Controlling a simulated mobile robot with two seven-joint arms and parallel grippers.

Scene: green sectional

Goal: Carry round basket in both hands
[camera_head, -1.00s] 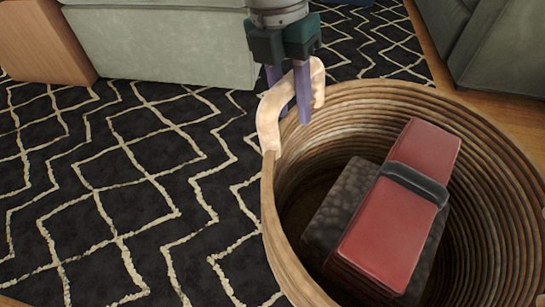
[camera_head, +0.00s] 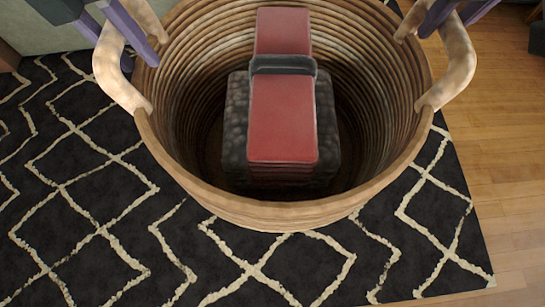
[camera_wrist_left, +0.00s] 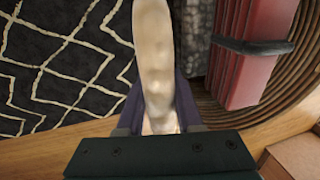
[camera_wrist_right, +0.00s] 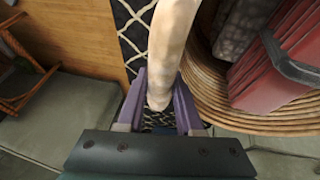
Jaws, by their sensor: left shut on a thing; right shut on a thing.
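The round basket (camera_head: 290,212) is a coiled, tan woven basket with two pale curved handles. It stands out in the middle of the head view, its rim facing up. Inside lie a red bundle with a dark strap (camera_head: 283,120) and a dark grey textured block (camera_head: 236,130). My left gripper (camera_head: 135,40) is shut on the left handle (camera_head: 115,70); that handle also shows between its fingers in the left wrist view (camera_wrist_left: 154,60). My right gripper (camera_head: 445,15) is shut on the right handle (camera_head: 455,70), which also shows in the right wrist view (camera_wrist_right: 170,45).
A black rug with cream zigzag lines (camera_head: 90,220) lies below the basket. Bare wood floor (camera_head: 510,170) is open at the right. A pale green sofa part (camera_head: 25,30) is at the upper left. A wooden chair-like frame (camera_wrist_right: 25,70) shows in the right wrist view.

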